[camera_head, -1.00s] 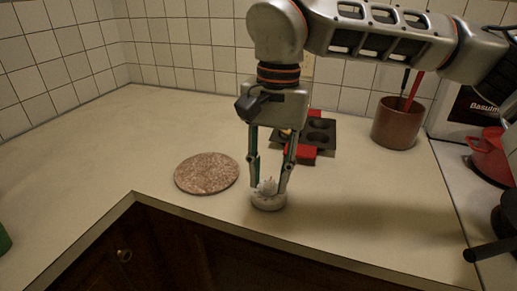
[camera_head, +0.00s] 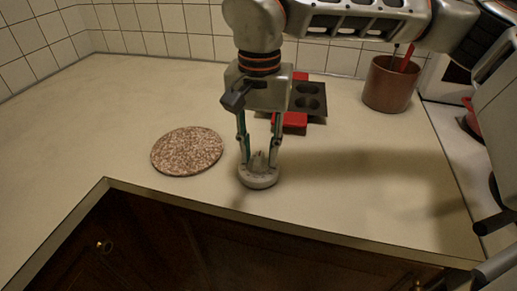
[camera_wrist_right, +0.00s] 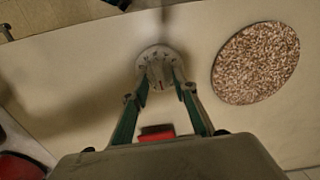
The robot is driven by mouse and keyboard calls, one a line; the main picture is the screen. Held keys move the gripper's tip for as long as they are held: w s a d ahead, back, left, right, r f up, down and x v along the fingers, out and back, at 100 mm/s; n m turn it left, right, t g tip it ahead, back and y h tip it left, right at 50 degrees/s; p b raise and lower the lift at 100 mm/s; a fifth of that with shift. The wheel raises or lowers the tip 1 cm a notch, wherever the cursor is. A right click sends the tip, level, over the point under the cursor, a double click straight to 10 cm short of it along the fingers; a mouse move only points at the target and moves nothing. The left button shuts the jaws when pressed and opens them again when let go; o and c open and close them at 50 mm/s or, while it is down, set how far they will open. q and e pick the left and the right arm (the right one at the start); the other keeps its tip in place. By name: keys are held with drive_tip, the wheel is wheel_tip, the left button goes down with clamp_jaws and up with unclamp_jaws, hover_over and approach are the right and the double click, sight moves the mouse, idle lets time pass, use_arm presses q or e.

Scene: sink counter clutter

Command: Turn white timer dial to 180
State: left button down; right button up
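The round white timer (camera_head: 258,181) sits upright on the counter near its front edge. Its raised dial (camera_head: 258,160) stands up in the middle. My right gripper (camera_head: 258,163) points straight down over it, one finger on each side of the dial, with some space showing between them. In the right wrist view the timer (camera_wrist_right: 158,58) lies beyond the fingertips, with dark marks and a small red mark on its face. The right gripper (camera_wrist_right: 162,86) straddles it there. Whether either fingertip touches the dial is unclear. My left gripper is not in view.
A round speckled trivet (camera_head: 187,151) lies left of the timer; it also shows in the wrist view (camera_wrist_right: 256,63). A dark muffin tin (camera_head: 308,100) with red parts is behind the gripper. A brown pot (camera_head: 389,84) stands at the back right. Counter right of the timer is clear.

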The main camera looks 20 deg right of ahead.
clamp_jaws()
